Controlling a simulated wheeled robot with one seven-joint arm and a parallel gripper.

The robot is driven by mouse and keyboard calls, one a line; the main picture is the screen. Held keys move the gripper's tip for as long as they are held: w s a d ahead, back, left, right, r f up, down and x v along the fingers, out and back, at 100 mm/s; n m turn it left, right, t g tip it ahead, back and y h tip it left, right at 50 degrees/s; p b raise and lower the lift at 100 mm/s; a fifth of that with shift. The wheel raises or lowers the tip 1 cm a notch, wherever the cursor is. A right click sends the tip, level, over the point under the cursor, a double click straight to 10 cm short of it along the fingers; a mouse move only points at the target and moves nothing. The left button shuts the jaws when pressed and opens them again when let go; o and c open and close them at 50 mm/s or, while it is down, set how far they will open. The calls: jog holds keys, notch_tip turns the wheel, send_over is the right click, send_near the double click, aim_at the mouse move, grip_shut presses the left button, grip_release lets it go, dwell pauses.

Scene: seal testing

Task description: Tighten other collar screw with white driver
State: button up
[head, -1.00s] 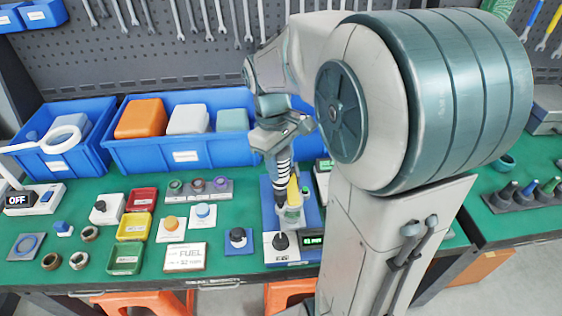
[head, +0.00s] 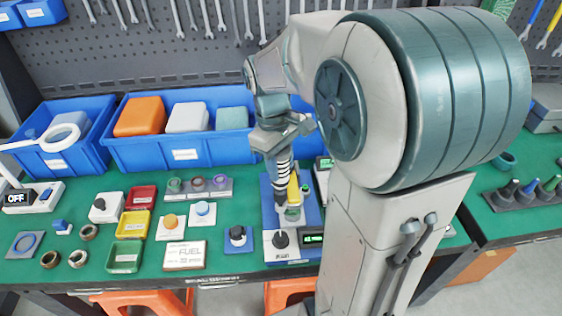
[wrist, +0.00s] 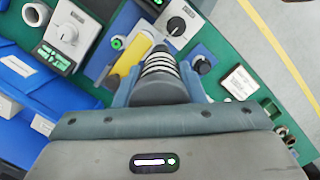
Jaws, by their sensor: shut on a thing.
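My gripper (wrist: 157,88) is shut on a driver with a black-and-white ribbed handle (wrist: 160,66). The driver also shows in the head view (head: 283,174), pointing down and slightly tilted. It is over a fixture on a blue base plate (head: 309,212) at the table's front middle. A yellow part (head: 294,188) stands close beside the driver, and a grey-green round part (head: 291,214) is below it. In the wrist view the handle hides the driver's tip. The collar and its screws cannot be made out, nor whether the tip touches a screw.
Blue bins (head: 185,156) line the back. A rack of other drivers (head: 525,197) is on the right table.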

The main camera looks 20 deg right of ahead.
jog(key=shift+f+b, duration=0.3)
jog(key=shift+f, duration=0.9)
dwell(3.6)
jog(key=shift+r, duration=0.1)
jog(key=shift+r+p, duration=2.15)
jog(key=shift+r, duration=0.35)
